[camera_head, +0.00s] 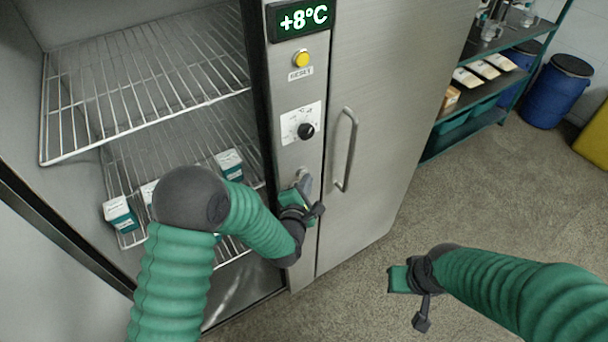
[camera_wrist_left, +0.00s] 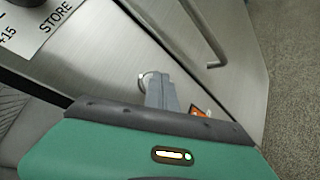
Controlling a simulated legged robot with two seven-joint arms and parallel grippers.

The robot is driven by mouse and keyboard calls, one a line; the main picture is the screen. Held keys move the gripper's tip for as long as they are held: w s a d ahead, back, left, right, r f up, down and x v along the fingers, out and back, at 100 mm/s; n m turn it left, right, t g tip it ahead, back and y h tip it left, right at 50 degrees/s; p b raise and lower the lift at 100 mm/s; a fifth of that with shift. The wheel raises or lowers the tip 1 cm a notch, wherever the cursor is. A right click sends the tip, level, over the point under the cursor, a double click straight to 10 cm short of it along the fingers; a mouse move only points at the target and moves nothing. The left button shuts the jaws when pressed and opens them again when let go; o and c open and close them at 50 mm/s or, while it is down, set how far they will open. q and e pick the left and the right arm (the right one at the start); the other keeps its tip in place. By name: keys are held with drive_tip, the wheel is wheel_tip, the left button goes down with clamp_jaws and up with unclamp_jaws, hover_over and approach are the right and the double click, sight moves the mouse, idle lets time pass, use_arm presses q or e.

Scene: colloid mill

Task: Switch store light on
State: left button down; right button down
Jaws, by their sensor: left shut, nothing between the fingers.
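The steel control column (camera_head: 301,85) of an open cold store carries a green +8°C display (camera_head: 302,18), a yellow reset button (camera_head: 302,59) and a black dial (camera_head: 305,131) on a white plate. My left gripper (camera_head: 304,186) is shut and empty, low on the column below the dial. In the left wrist view, a small round fitting (camera_wrist_left: 144,79) shows behind a grey tapered piece; the light switch is not clearly readable, and contact cannot be told. My right gripper (camera_head: 410,290) hangs over the floor at the lower right, away from the column; its jaw opening is unclear.
A closed steel door with a bar handle (camera_head: 347,150) stands right of the column. Wire shelves (camera_head: 140,75) and small white-green boxes (camera_head: 120,213) are inside the store at left. A green rack (camera_head: 468,134) and blue drums (camera_head: 556,91) stand back right; floor between is clear.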

use_arm(q)
drive_tip(key=shift+w+a, duration=0.1)
idle(0.3)
drive_tip(key=shift+s+d, duration=0.45)
drive_tip(key=shift+s, duration=0.25)
drive_tip(key=s+d, duration=0.1)
drive_tip(key=s, duration=0.1)
drive_tip(key=s+d+b, duration=0.1)
drive_tip(key=s+d, duration=0.1)
idle(0.3)
